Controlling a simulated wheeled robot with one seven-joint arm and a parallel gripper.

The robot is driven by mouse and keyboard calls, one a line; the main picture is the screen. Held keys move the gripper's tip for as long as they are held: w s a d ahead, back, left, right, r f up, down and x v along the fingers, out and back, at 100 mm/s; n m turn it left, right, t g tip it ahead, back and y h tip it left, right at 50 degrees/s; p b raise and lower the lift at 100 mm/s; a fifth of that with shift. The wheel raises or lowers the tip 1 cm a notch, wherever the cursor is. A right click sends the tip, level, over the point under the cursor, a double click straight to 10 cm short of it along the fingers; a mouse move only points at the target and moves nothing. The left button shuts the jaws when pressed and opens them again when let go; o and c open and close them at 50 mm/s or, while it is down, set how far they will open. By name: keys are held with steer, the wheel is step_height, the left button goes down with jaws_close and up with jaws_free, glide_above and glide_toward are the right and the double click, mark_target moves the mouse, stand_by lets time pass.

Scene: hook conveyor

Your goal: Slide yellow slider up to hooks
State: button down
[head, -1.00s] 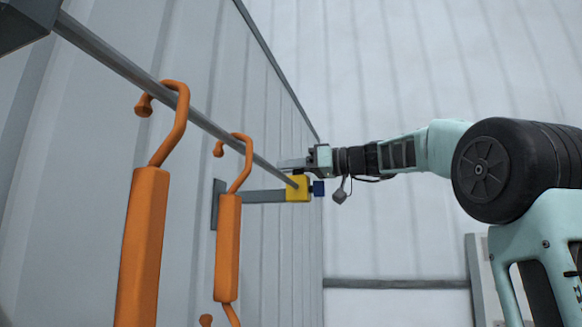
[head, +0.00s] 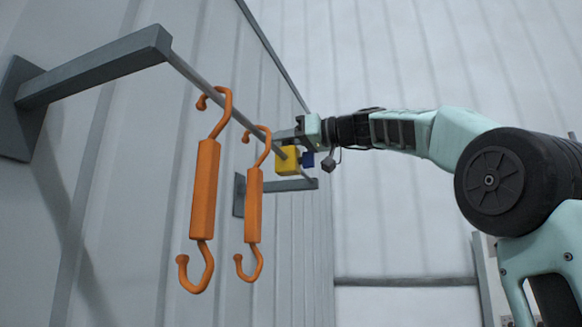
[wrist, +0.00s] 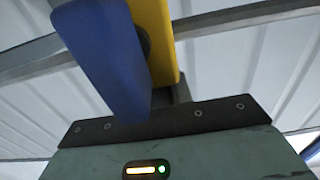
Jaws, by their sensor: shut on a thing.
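The yellow slider (head: 288,160) sits on the grey rail (head: 190,72), a short way in from its far end. A blue handle (head: 308,159) sticks out of its right side. My gripper (head: 290,137) comes from the right and is shut at the slider; the exact finger contact is hidden. In the wrist view the blue handle (wrist: 105,50) fills the upper left, with the yellow slider (wrist: 155,40) behind it. Two orange hooks hang from the rail: the nearer hook (head: 205,190) and the farther hook (head: 254,205), which is close to the slider with a small gap.
A grey near bracket (head: 95,68) and a far bracket (head: 285,186) hold the rail out from the ribbed wall (head: 130,200). Both hooks hang freely below the rail. The space right of the rail, below my arm, looks open.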

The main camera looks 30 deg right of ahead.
steer(key=s+a+b, duration=0.4)
steer(key=s+a, duration=0.2)
steer(key=a, duration=0.2)
steer(key=shift+s+a, duration=0.15)
steer(key=shift+s, duration=0.05)
steer(key=c, duration=1.2)
jaws_free()
steer(key=shift+c, duration=0.2)
steer(key=b+v, duration=0.4)
steer(key=v, duration=1.3)
steer(key=shift+b, duration=0.35)
steer(key=shift+s, duration=0.15)
